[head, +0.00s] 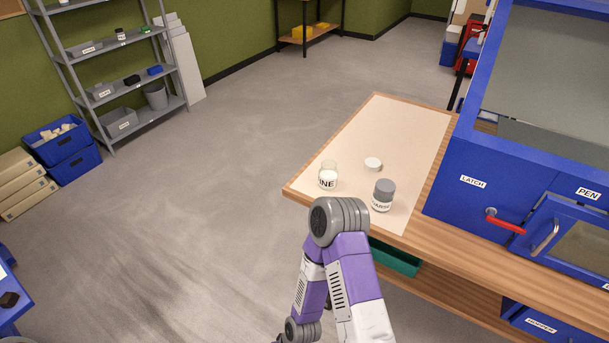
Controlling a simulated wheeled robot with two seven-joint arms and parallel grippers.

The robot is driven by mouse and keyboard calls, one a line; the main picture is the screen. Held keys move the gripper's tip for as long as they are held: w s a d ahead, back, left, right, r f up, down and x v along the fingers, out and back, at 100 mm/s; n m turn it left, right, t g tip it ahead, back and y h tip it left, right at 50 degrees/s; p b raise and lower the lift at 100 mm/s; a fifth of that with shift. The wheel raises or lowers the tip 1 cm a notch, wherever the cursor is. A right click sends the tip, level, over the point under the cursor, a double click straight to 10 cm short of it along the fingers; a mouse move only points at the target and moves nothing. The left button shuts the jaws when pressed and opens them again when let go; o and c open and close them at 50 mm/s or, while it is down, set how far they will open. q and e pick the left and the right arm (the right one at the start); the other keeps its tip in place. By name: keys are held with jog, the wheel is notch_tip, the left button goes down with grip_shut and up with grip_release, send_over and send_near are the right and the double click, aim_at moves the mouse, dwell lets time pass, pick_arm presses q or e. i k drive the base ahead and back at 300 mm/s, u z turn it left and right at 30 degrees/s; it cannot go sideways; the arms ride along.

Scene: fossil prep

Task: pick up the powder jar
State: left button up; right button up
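Two jars stand upright on a pale mat (399,127) on the wooden bench. The left one is a clear jar (328,175) with white contents and a label of which "INE" shows. The right one is a grey-topped jar (384,194) with a white label, partly readable as "ARSE". A small round white lid or dish (373,164) lies behind and between them. I cannot tell from the labels which is the powder jar. A bent purple and white arm of mine rises in front of the bench, its grey joint just below the jars. Neither gripper shows.
A blue cabinet (452,209) with a "LATCH" label, red handle (505,222) and "PEN" door stands right of the mat. A green tray (395,259) sits under the bench top. The mat's far part is clear. Shelves (120,62) and blue bins (72,162) stand far left across open floor.

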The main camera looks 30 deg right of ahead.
aim_at(329, 173)
jog(key=u, duration=0.15)
jog(key=i, duration=0.85)
jog(key=z, duration=0.2)
